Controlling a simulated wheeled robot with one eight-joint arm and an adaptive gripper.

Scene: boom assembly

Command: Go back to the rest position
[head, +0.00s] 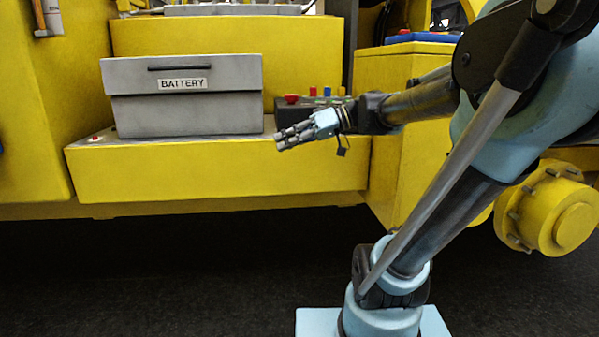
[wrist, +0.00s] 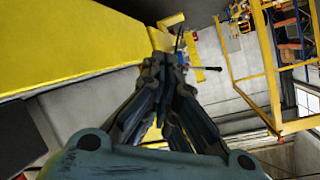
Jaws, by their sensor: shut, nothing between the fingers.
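My gripper (head: 280,142) is in the middle of the head view, at the end of my arm, which reaches in from the right. Its fingers are shut and hold nothing. They point left, in front of the yellow ledge and a little right of the grey battery box (head: 186,108). In the wrist view my gripper (wrist: 163,58) also shows with its fingers together, and no object is between them. A yellow surface and the building's interior lie beyond the fingertips there.
A dark control box (head: 300,108) with a red knob and several coloured buttons stands just behind my gripper. The yellow ledge (head: 220,172) runs below the battery box. A yellow wheel hub (head: 560,215) is at the right. The dark floor (head: 170,280) in front is clear.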

